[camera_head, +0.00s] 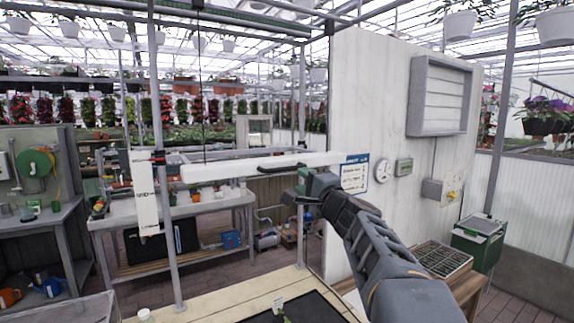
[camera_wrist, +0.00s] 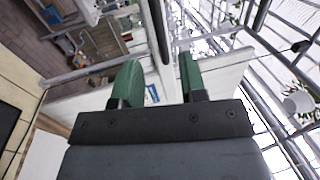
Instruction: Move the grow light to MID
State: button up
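The grow light (camera_head: 225,171) is a long white bar hanging level from thin cables in the head view, with a dark handle (camera_head: 280,169) on its front. The white marker board (camera_head: 146,207) on the upright post at left has lettering that seems to read MID; the light's left end is close to its upper part. My gripper (camera_head: 293,194) is near the right part of the light, just below and right of the handle. In the wrist view its green fingers (camera_wrist: 160,80) are apart, with a dark narrow bar (camera_wrist: 156,30) showing in the gap. Contact cannot be made out.
A metal post (camera_head: 165,120) carries the board. A workbench (camera_head: 180,205) with clutter stands behind the light. A white wall (camera_head: 385,110) with a vent and poster (camera_head: 355,173) is at right. A table with a dark tray (camera_head: 310,310) is below in front.

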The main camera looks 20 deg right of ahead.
aim_at(288, 169)
jog(key=p+x, duration=0.3)
jog(key=x, duration=0.5)
jog(key=shift+w+a, duration=0.1)
jog(key=shift+w, duration=0.3)
jog(key=shift+c, duration=0.2)
grip_shut()
